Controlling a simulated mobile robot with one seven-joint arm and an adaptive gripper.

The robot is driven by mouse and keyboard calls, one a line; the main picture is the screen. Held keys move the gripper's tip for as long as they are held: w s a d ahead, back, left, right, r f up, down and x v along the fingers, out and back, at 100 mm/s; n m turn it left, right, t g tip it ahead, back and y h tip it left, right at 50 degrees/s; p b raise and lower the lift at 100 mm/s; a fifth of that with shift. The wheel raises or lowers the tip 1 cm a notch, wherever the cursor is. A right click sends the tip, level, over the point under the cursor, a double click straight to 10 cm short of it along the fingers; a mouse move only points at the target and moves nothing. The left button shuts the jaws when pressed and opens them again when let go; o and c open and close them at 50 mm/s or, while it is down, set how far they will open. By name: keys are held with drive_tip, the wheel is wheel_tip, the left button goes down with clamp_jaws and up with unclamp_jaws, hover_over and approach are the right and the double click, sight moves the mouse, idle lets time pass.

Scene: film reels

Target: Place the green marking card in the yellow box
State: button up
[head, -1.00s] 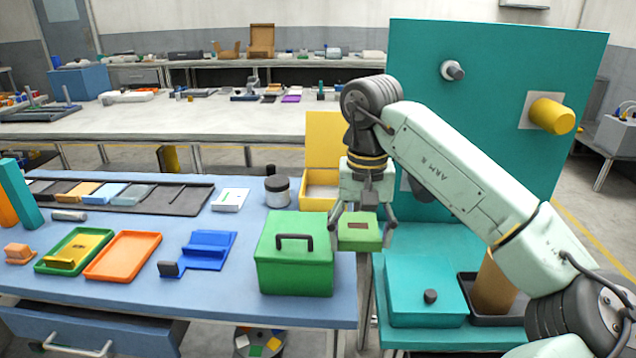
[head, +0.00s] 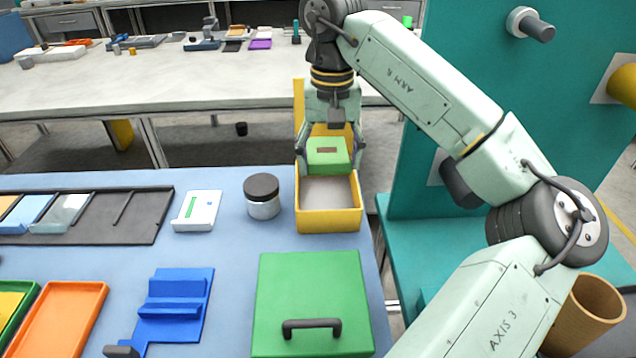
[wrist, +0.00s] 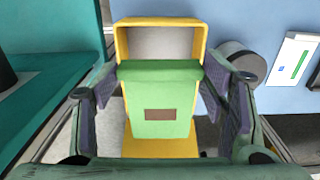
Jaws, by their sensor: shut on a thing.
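The green marking card (head: 327,156) is a thick green block with a small brown patch on its face. My gripper (head: 331,150) is shut on it, and in the wrist view the card (wrist: 160,92) sits between the two dark finger pads. The yellow box (head: 329,222) is open, with its lid raised at the back. It stands at the far right corner of the blue table. The card is over the back part of the box, and the box's rim and pale inside show in front of it. I cannot tell how high above the box floor it is.
A dark-lidded jar (head: 263,197) stands close left of the box. A large green case (head: 311,295) with a dark handle sits in front of it. A white card (head: 197,211) with a green stripe and a blue stand (head: 175,305) lie farther left. A teal panel (head: 520,120) rises on the right.

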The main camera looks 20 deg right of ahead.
wheel_tip(320, 180, down, 10)
drive_tip(key=shift+r+p, duration=0.15)
drive_tip(key=shift+p, duration=0.9)
drive_tip(key=shift+f+b, duration=0.7)
drive_tip(key=shift+b, duration=0.3)
drive_tip(key=o, duration=1)
drive_tip(key=shift+r, duration=0.2)
drive_tip(key=shift+r+p, duration=0.3)
drive_tip(key=shift+p, duration=0.35)
wheel_tip(320, 180, up, 12)
drive_tip(key=shift+r+b, duration=0.15)
drive_tip(key=shift+b, duration=0.4)
